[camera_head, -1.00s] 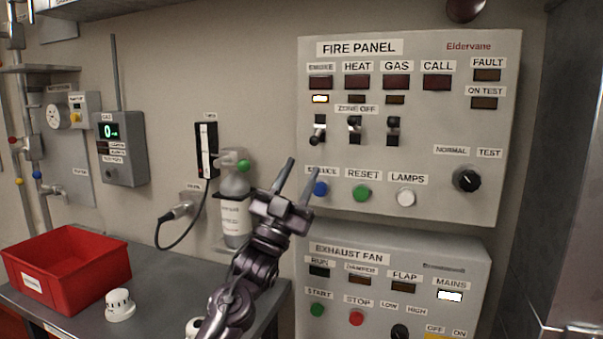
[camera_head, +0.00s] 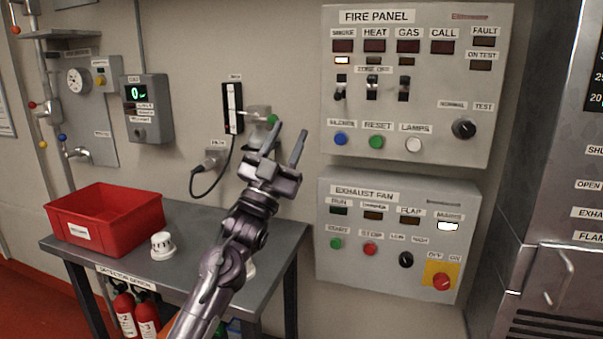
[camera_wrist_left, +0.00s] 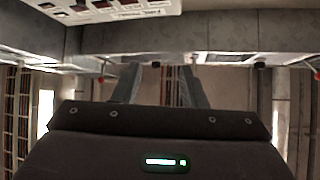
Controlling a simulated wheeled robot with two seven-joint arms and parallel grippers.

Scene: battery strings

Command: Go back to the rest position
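My left gripper (camera_head: 286,144) is raised in front of the wall, with its two fingers apart and nothing between them. It points up, to the left of the fire panel (camera_head: 333,170). In the left wrist view its fingers (camera_wrist_left: 158,85) are also spread and empty, with the ceiling and upper room beyond. The gripper partly hides a grey bottle-like fitting with a green knob (camera_head: 272,119) on the wall. My right gripper is in neither view.
A grey table (camera_head: 200,225) carries a red bin (camera_head: 80,190) and a white round detector (camera_head: 162,243). The exhaust fan panel (camera_head: 390,275) is right of my arm. Red extinguishers (camera_head: 135,315) stand under the table. A steel cabinet (camera_head: 545,200) stands at right.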

